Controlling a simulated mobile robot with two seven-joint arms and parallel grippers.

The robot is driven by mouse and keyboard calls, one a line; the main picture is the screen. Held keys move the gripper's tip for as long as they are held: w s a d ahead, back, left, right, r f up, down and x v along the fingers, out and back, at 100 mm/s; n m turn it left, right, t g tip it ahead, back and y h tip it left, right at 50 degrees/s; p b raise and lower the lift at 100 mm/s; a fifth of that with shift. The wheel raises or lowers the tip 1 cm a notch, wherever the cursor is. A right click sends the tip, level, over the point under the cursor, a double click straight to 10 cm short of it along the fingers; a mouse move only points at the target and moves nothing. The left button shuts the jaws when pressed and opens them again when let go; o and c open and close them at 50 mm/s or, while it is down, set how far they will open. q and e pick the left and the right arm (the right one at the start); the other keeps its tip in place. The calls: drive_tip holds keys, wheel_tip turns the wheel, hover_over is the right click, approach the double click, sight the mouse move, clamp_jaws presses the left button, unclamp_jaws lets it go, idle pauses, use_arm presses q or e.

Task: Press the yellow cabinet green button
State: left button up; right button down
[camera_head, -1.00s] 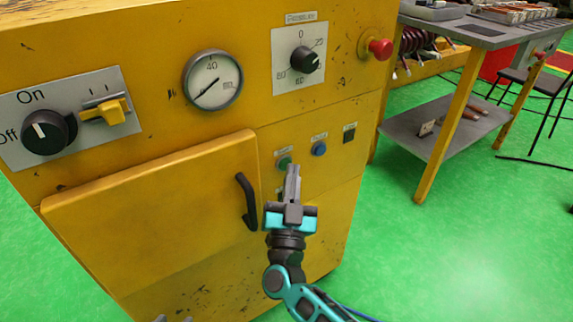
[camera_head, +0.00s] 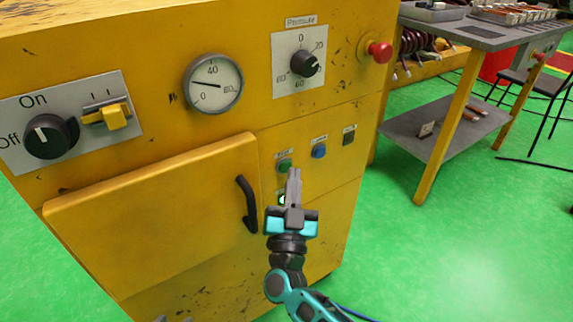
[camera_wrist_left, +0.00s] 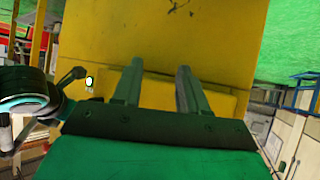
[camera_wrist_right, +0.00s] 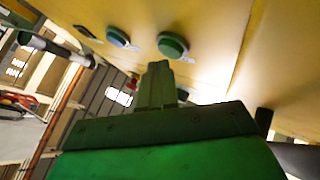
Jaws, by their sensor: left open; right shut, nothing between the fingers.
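The yellow cabinet (camera_head: 210,130) stands in front of me. Its green button (camera_head: 285,165) sits on the front to the right of the door, left of a blue button (camera_head: 319,151). My right gripper (camera_head: 294,172) is shut and empty, its tips just below and right of the green button in the head view. In the right wrist view the green button (camera_wrist_right: 172,44) shows just beyond the shut fingertips (camera_wrist_right: 157,68); contact cannot be told. My left gripper (camera_wrist_left: 158,78) is open and empty in the left wrist view, with yellow surface beyond it.
A black door handle (camera_head: 247,204) is just left of my right gripper. A small white light (camera_head: 282,199) is lit below the green button. Above are a gauge (camera_head: 213,84), a pressure knob (camera_head: 304,64) and a red button (camera_head: 380,52). A grey table (camera_head: 470,30) stands right.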

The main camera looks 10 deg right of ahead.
drive_tip(key=shift+s+d, duration=0.1)
drive_tip(key=shift+s, duration=0.25)
